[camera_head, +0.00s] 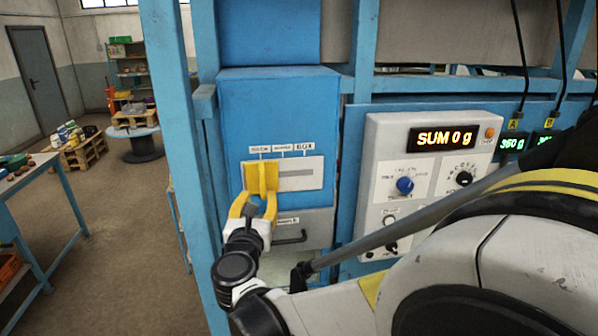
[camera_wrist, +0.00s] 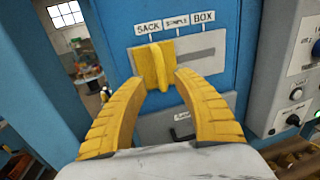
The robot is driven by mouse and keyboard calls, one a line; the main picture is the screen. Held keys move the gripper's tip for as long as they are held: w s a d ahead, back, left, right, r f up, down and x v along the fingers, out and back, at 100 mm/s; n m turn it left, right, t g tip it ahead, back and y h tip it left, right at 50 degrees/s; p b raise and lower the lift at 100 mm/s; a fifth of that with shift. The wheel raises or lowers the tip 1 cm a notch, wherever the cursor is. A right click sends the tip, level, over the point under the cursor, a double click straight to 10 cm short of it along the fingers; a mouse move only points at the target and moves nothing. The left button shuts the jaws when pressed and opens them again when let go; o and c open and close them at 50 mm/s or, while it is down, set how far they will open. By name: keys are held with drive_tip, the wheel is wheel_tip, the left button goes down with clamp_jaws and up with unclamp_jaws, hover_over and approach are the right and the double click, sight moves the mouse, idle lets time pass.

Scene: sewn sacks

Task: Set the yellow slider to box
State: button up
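The yellow slider (camera_head: 261,177) sits at the left end of a horizontal slot in a pale plate on the blue cabinet. In the wrist view, the slider (camera_wrist: 154,64) is a yellow plate with an upright fin, under the label SACK. The labels SAMPLE and BOX (camera_wrist: 203,17) follow to its right. My gripper (camera_head: 256,198) is in front of the slider's lower part. In the wrist view, my gripper (camera_wrist: 162,82) has its two yellow fingers apart, with the fin between their tips. I cannot tell whether they touch the slider.
The slot (camera_head: 296,173) is empty to the right of the slider. A dark handle (camera_head: 290,238) is on a grey panel below. A control panel (camera_head: 425,165) with knobs and a display reading SUM 0 g stands to the right. A blue post (camera_head: 170,120) rises at the left.

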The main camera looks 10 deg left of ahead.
sight(263, 185)
drive_tip(key=w, duration=0.5)
drive_tip(key=w+a, duration=0.1)
drive_tip(key=w, duration=0.1)
drive_tip(key=shift+w+p, duration=0.25)
drive_tip(key=shift+p, duration=0.1)
drive_tip(key=shift+d, duration=0.1)
clamp_jaws()
